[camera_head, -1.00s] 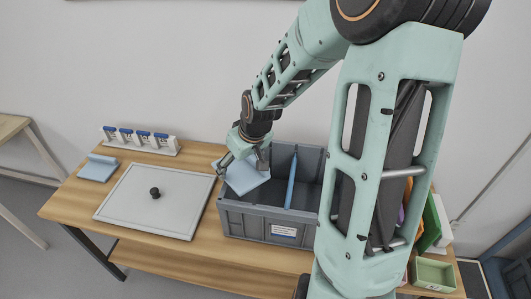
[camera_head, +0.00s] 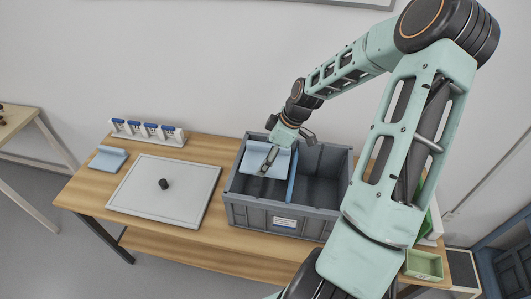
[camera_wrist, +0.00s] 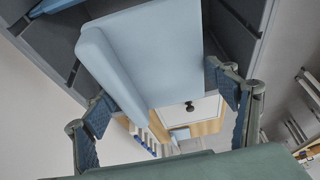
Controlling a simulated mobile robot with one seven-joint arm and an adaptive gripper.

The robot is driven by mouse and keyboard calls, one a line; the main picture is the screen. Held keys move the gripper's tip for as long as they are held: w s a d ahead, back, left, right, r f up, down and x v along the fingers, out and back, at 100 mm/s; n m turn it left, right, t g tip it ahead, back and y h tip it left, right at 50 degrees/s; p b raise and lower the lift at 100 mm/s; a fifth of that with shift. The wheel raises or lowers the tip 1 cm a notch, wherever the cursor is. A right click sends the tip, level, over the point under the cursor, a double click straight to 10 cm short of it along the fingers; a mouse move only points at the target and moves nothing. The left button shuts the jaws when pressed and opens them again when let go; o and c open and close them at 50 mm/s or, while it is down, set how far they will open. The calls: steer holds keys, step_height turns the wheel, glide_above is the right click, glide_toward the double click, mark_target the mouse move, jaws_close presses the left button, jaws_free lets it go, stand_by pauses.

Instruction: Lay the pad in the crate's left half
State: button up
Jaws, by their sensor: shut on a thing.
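The light blue pad (camera_head: 253,160) is in the upper part of the crate's left half, between the crate's left wall and the blue divider (camera_head: 292,178). It also shows in the wrist view (camera_wrist: 155,50), with a raised edge along its left side. My gripper (camera_head: 270,158) is shut on the pad, with a finger at each side of it in the wrist view (camera_wrist: 165,110). The grey crate (camera_head: 268,213) stands on the table. The crate's floor under the pad is hidden, so I cannot tell whether the pad touches it.
A grey lid with a black knob (camera_head: 165,203) lies left of the crate. A second light blue pad (camera_head: 107,158) and a white rack with blue-topped pieces (camera_head: 147,132) are at the table's back left. A green bin (camera_head: 423,265) is at the right. The crate's right half looks empty.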

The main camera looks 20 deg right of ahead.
steer(key=b, duration=0.1)
glide_above(262, 195)
steer(key=d, duration=0.1)
step_height(262, 195, down, 6)
steer(key=f+b, duration=0.2)
steer(key=f, duration=0.2)
steer(key=f+b, duration=0.6)
steer(key=f, duration=0.1)
steer(key=shift+s+d+f, duration=0.1)
steer(key=shift+s+f, duration=0.2)
steer(key=shift+s, duration=0.1)
steer(key=shift+f+b, duration=0.65)
steer(key=o, duration=1.2)
steer(key=shift+r+p, duration=4.25)
steer(key=shift+r, duration=1.8)
